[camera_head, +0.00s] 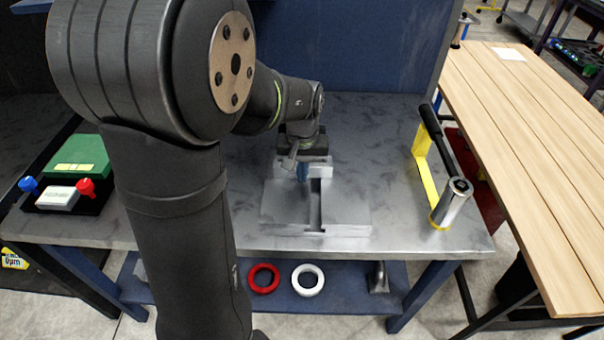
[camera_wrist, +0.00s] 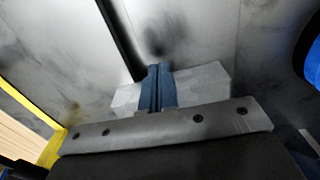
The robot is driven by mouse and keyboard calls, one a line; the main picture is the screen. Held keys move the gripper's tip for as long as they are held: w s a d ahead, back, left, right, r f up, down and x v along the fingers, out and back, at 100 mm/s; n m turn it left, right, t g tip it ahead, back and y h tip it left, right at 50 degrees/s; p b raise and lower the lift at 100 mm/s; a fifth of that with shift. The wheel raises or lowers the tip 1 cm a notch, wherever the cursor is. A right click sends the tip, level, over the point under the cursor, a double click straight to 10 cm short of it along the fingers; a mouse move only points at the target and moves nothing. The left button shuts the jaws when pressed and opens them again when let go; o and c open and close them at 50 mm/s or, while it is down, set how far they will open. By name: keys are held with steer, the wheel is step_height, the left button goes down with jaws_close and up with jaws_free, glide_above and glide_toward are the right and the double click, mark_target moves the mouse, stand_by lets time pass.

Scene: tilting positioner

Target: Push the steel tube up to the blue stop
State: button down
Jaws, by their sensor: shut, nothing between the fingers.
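My gripper (camera_head: 302,178) reaches down over a pale grey block (camera_head: 345,210) with a dark slot, on the metal table. Its blue-grey fingers are together, with nothing seen between them, and they also show in the wrist view (camera_wrist: 157,88). They are at the block's far part; I cannot tell whether they touch it. I cannot make out a steel tube in the slot. I cannot pick out a blue stop for certain.
A green box (camera_head: 77,156) and red and blue knobs sit at the left. A blue panel (camera_head: 350,45) closes the back. Bare tabletop lies right of the block.

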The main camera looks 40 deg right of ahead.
steer(key=shift+w+d, duration=0.3)
steer(key=shift+d, duration=0.1)
steer(key=w+d, duration=0.4)
steer(key=w, duration=0.1)
steer(key=shift+d, duration=0.35)
steer(key=shift+r, duration=0.1)
steer(key=s+a, duration=0.1)
steer(key=s+a+r, duration=0.1)
steer(key=s+a, duration=0.1)
steer(key=shift+s, duration=0.1)
step_height(320, 180, up, 9)
stand_by(0.3)
steer(key=shift+f, duration=0.1)
